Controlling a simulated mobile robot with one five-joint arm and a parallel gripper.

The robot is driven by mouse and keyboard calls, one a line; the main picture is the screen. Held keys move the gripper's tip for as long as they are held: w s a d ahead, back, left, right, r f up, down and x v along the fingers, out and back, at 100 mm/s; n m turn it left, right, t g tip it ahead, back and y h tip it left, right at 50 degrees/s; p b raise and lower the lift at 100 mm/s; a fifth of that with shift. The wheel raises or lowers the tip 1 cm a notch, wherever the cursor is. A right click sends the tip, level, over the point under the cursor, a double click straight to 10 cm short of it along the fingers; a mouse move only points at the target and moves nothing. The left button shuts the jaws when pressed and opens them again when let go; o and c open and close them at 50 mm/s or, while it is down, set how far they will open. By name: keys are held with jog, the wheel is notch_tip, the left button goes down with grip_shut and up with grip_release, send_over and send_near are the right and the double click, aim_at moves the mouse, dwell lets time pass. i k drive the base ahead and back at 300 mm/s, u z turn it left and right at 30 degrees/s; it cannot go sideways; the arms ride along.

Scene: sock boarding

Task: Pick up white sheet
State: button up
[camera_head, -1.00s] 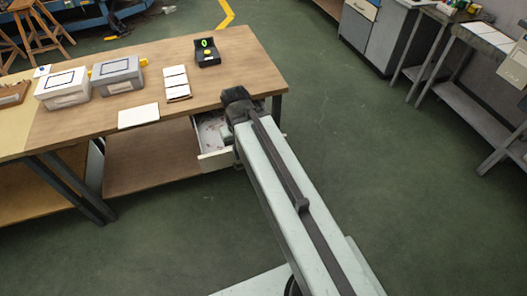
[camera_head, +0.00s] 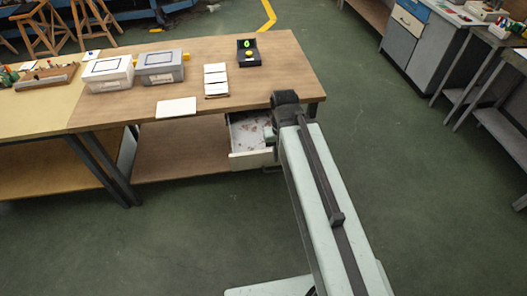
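A white sheet (camera_head: 176,108) lies flat at the front edge of the wooden table, left of my arm. My arm reaches forward to the table's front right corner. My gripper (camera_head: 285,98) is at the dark far end of the arm, right of the sheet and apart from it. Its fingers cannot be made out, so I cannot tell whether it is open.
A white box (camera_head: 108,75) and a grey box (camera_head: 160,68) stand on the table (camera_head: 285,65). A black device (camera_head: 248,54) with a green display sits at the back. An open drawer (camera_head: 250,160) juts out below the front edge, beside my arm.

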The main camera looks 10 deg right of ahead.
aim_at(179, 108)
jog(key=u, duration=3.5)
jog(key=i, duration=1.5)
jog(key=z, duration=1.9)
jog(key=i, duration=1)
jog(key=u, duration=0.05)
